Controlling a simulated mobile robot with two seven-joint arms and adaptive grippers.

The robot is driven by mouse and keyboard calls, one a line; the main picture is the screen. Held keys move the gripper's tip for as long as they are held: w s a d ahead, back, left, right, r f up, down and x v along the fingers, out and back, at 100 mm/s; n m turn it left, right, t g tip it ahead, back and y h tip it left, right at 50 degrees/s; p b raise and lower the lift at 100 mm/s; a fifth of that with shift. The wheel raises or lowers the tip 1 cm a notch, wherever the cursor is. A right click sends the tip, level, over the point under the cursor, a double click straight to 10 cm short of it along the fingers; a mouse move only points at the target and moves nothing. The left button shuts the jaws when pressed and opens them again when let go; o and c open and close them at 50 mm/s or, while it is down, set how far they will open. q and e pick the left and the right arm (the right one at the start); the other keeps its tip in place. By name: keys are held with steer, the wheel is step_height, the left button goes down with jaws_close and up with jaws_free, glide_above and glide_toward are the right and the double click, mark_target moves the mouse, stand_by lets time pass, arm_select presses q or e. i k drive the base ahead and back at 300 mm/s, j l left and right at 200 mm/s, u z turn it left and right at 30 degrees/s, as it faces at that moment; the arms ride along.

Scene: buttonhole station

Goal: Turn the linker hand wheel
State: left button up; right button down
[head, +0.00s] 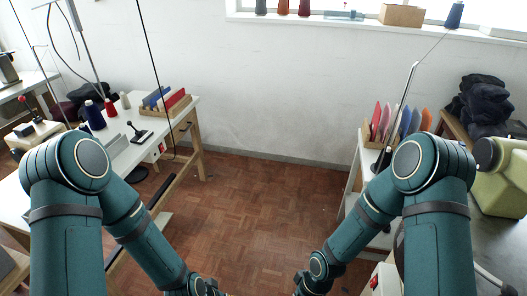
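A pale green machine (503,188) stands at the right edge, partly cut off by the frame. A dark round part with a light face (487,152) sits on its near left side; I cannot tell whether this is the linker hand wheel. No other hand wheel shows clearly. My two arms reach down and inward to the bottom edge, where the frame cuts them off near the wrists. Both grippers are out of view. Neither visible arm part appears to touch the machine, though my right arm passes close to its left.
A white table (120,158) at left holds thread cones and a wooden card rack (178,104). Another rack with coloured cards (376,141) stands on a right-hand table. Dark folded cloth (478,103) lies behind the green machine. The parquet floor (247,205) between the tables is clear.

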mark_target(484, 152)
steer(key=k+l+z, duration=0.15)
steer(key=k+z, duration=0.2)
steer(key=k, duration=0.3)
steer(key=z, duration=1.55)
steer(key=k+j+z, duration=0.15)
steer(key=j, duration=0.3)
steer(key=k+j+z, duration=0.15)
steer(key=j, duration=0.9)
steer(key=i+l, duration=0.25)
steer(key=l, duration=0.1)
